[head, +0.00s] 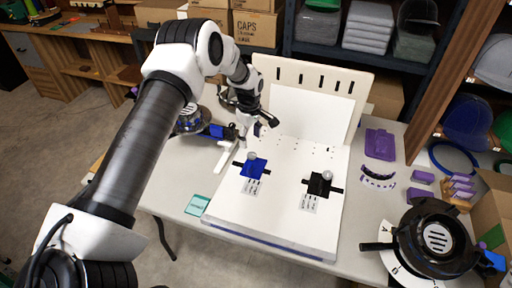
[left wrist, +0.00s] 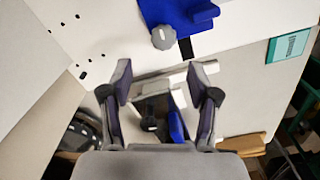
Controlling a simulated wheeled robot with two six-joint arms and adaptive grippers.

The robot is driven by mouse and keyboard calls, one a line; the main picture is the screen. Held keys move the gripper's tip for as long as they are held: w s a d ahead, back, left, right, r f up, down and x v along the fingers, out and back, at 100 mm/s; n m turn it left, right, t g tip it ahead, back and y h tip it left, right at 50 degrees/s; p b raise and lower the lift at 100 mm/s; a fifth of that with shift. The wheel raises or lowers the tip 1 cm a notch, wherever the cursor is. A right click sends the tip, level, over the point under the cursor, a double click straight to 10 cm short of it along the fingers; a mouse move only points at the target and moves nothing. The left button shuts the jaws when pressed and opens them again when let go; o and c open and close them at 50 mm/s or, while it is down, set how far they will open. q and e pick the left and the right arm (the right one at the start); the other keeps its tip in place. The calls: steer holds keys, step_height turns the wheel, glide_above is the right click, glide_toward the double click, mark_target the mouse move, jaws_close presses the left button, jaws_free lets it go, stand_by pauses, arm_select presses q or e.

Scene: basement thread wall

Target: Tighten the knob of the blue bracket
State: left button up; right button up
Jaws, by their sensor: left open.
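The blue bracket (head: 257,171) sits on the white board, left of the middle. Its grey round knob (head: 250,155) is at its upper edge. In the left wrist view the blue bracket (left wrist: 198,20) is at the top and its knob (left wrist: 164,37) lies beyond the fingertips. My left gripper (head: 257,125) is above the board, up and behind the bracket in the head view. In the left wrist view my left gripper (left wrist: 163,75) is open with nothing held between its fingers; the knob is apart from both. My right gripper is not in view.
A black bracket (head: 318,188) with its own knob (head: 327,175) is on the board to the right. An upright white panel (head: 310,116) stands behind. A teal card (head: 197,205) lies at left. A black round device (head: 435,238) and purple pieces (head: 381,144) are at right.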

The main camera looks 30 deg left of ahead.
mark_target(251, 154)
arm_select(q)
step_height(251, 154, down, 7)
steer(key=shift+s+d+r+p, duration=0.15)
steer(key=shift+r+p, duration=0.05)
steer(key=shift+p, duration=0.15)
steer(key=shift+s+d+r, duration=0.1)
steer(key=shift+s+r, duration=0.05)
steer(key=shift+r, duration=0.05)
steer(key=shift+c, duration=0.7)
steer(key=shift+f, duration=0.1)
jaws_close()
